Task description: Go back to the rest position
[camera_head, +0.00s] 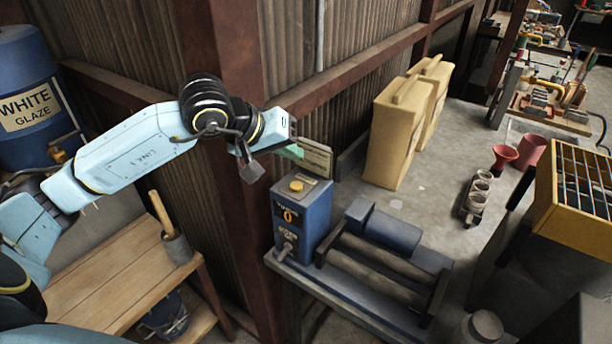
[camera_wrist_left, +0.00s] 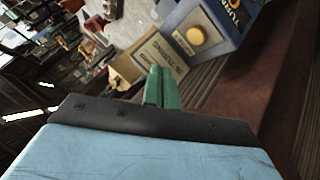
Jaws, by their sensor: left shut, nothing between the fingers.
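My left gripper (camera_head: 297,150) is at the end of the light blue arm that comes in from the left in the head view. Its green fingers are shut and empty, and they also show in the left wrist view (camera_wrist_left: 160,88). The fingers are close to the blue box with a yellow button (camera_head: 296,186), just above and behind it as the head view shows. The box and its button also show in the left wrist view (camera_wrist_left: 197,36). My right gripper is not in view.
A bench with rollers (camera_head: 380,268) carries the blue box. A tan sign (camera_head: 317,158) is behind the fingers. A brown post (camera_head: 235,100) stands beside the arm. A wooden table (camera_head: 110,270) and a White Glaze barrel (camera_head: 32,100) are at left.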

